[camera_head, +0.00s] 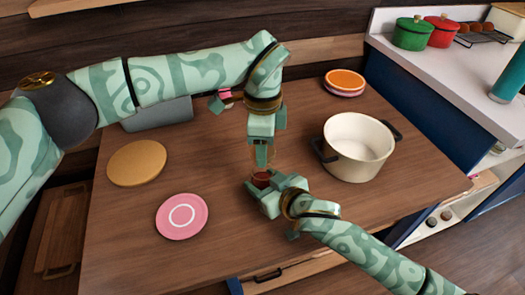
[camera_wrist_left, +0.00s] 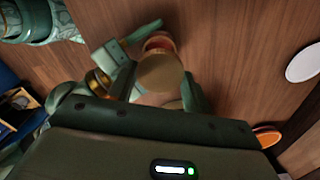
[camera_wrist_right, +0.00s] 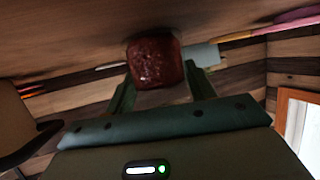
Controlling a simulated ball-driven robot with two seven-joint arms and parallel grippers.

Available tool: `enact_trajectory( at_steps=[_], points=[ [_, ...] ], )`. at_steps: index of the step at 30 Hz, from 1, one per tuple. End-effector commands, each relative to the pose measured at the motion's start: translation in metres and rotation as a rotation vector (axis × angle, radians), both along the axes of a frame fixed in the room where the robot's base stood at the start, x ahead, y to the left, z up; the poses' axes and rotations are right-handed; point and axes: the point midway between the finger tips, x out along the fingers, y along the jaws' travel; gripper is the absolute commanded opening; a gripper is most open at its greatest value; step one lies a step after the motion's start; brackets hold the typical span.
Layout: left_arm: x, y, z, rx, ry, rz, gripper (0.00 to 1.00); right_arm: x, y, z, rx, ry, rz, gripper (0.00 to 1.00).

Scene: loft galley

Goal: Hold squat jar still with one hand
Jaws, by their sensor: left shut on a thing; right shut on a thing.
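The squat jar (camera_head: 261,179) is small and dark red and sits upright on the wooden table. My right gripper (camera_head: 262,184) is shut on its sides, low near the table; the right wrist view shows the jar (camera_wrist_right: 155,62) between the fingertips. My left gripper (camera_head: 262,157) points down just above the jar. In the left wrist view it is shut on a round tan lid (camera_wrist_left: 160,74), with the jar's red top (camera_wrist_left: 158,43) partly hidden behind it. The lid appears raised off the jar; the exact gap is hard to tell.
A cream pot (camera_head: 358,147) with dark handles stands right of the jar. A pink plate (camera_head: 181,216) and a tan round board (camera_head: 137,162) lie left. An orange-topped stack (camera_head: 345,82) is at the back. The front middle of the table is clear.

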Motion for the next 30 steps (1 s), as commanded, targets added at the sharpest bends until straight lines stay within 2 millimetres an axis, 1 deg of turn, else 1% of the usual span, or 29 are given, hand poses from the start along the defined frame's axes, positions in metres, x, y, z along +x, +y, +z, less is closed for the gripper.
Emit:
enact_trajectory(
  at_steps=[1, 3, 8, 9, 11, 12, 19, 22, 26, 30],
  points=[
    [0.001, 0.000, 0.007, 0.000, -0.003, 0.000, 0.22, 0.000, 0.000, 0.000, 0.000, 0.000, 0.000, 0.00],
    [0.000, 0.000, 0.013, 0.000, -0.001, -0.001, 0.22, 0.000, 0.000, 0.000, 0.000, 0.000, 0.000, 0.00],
    [0.000, 0.000, 0.013, 0.000, 0.001, -0.001, 0.22, 0.000, 0.000, 0.000, 0.001, -0.001, 0.000, 0.00],
    [0.000, 0.000, 0.013, 0.000, 0.001, 0.000, 0.22, 0.000, 0.000, 0.000, 0.001, -0.001, 0.000, 0.57],
    [0.000, 0.000, 0.013, 0.000, 0.000, 0.000, 0.22, 0.000, 0.000, 0.000, 0.001, -0.001, 0.000, 0.74],
    [0.000, 0.000, 0.013, 0.000, 0.000, 0.000, 0.22, 0.000, 0.000, 0.000, 0.001, -0.001, 0.000, 0.80],
    [0.000, 0.000, 0.013, 0.000, 0.000, 0.000, 0.22, 0.000, 0.000, 0.000, 0.000, 0.000, 0.000, 0.80],
    [0.000, 0.000, 0.018, 0.000, -0.003, 0.000, 0.22, -0.003, -0.003, 0.003, 0.001, -0.001, 0.000, 0.80],
    [-0.002, 0.000, 0.036, 0.000, -0.015, 0.000, 0.22, -0.018, -0.014, 0.014, -0.001, -0.003, 0.000, 0.80],
    [-0.005, 0.000, 0.060, 0.001, -0.031, 0.000, 0.22, -0.044, -0.032, 0.028, 0.000, -0.002, -0.001, 0.80]
  ],
)
